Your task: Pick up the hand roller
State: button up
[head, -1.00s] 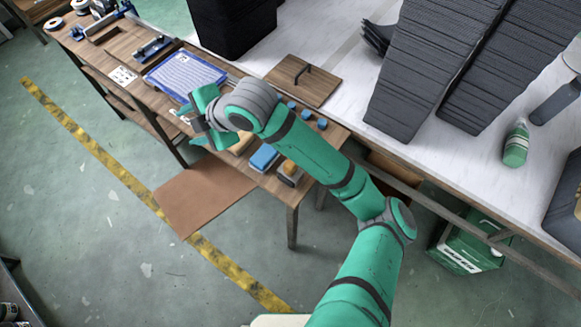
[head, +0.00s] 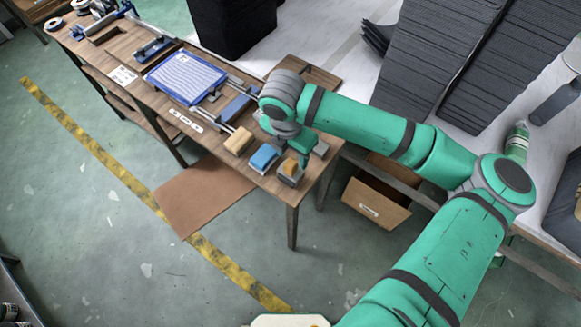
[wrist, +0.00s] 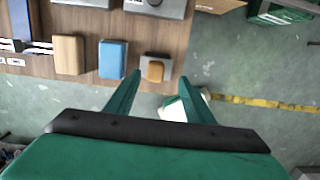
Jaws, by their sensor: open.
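A small orange rounded piece on a grey block (head: 290,172) stands at the table's front right corner; I cannot tell surely whether it is the hand roller. It also shows in the wrist view (wrist: 154,71), beyond and between the fingertips. A blue block (head: 263,157) and a tan block (head: 238,141) stand in a row to its left. My gripper (head: 300,150) points down over the table's right end, close to the grey block. In the wrist view my gripper (wrist: 159,82) is open, with nothing between its fingers. Its height above the table is unclear.
The wooden table (head: 272,185) also holds a blue-meshed frame (head: 185,76) and a long blue piece (head: 238,107). Grey items lie behind the blocks, partly hidden by my arm. An open cardboard box (head: 376,205) is below, right of the table.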

aim_at(290, 163)
jog(key=shift+w+a+f, duration=0.1)
jog(key=shift+w+f, duration=0.1)
jog(key=shift+f, duration=1.55)
jog(key=shift+w+a+f, duration=0.1)
jog(key=shift+w+f, duration=0.1)
jog(key=shift+f, duration=1.55)
grip_shut()
